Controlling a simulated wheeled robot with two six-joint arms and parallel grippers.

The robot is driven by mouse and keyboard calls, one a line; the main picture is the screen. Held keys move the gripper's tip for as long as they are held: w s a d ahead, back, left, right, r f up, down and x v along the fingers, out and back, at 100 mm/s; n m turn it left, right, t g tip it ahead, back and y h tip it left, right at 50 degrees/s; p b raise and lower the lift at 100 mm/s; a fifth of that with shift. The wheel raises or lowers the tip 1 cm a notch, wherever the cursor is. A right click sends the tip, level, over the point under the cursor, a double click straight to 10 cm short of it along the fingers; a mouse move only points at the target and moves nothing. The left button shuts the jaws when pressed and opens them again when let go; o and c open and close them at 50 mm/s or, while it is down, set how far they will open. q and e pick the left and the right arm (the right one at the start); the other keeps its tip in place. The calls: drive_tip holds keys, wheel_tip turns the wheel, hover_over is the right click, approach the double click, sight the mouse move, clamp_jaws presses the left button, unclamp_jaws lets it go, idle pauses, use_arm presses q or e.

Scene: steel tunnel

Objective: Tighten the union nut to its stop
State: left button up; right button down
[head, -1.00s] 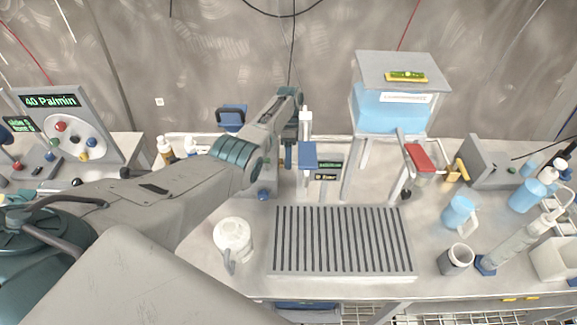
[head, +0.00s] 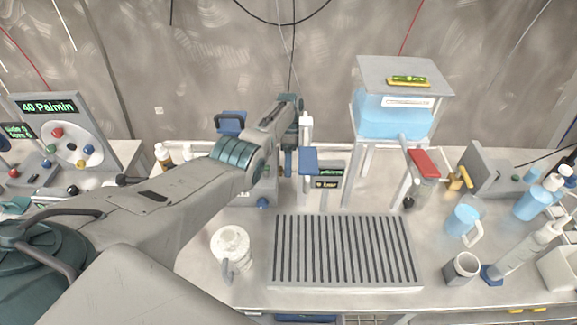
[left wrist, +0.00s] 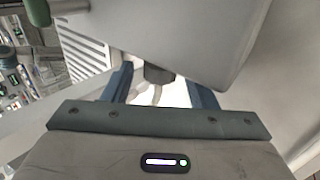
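My left gripper (left wrist: 163,84) has its two blue fingers apart in the left wrist view. Between them shows a short dark grey round part (left wrist: 158,73) with pale lobes below it. It may be the union nut, but I cannot tell for sure, nor whether a finger touches it. A large grey block covers what is above it. In the head view my left arm reaches over the bench to the grey and blue apparatus at the back. My wrist hides the work spot there, and no nut can be made out. My right gripper is in neither view.
A slotted drain tray (head: 345,285) lies at the front middle, with a white jug (head: 230,250) left of it. A blue liquid tank (head: 392,115) stands on legs behind.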

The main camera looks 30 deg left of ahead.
use_arm(q)
drive_tip(key=shift+w+a+r+b, duration=0.1)
drive_tip(key=shift+w+r+b, duration=0.15)
drive_tip(key=shift+b, duration=0.05)
drive_tip(key=b+v, duration=0.3)
drive_tip(key=v, duration=0.3)
drive_tip(key=shift+w+r+b, duration=0.2)
drive_tip(key=shift+r+b, duration=0.15)
drive_tip(key=shift+a, duration=0.1)
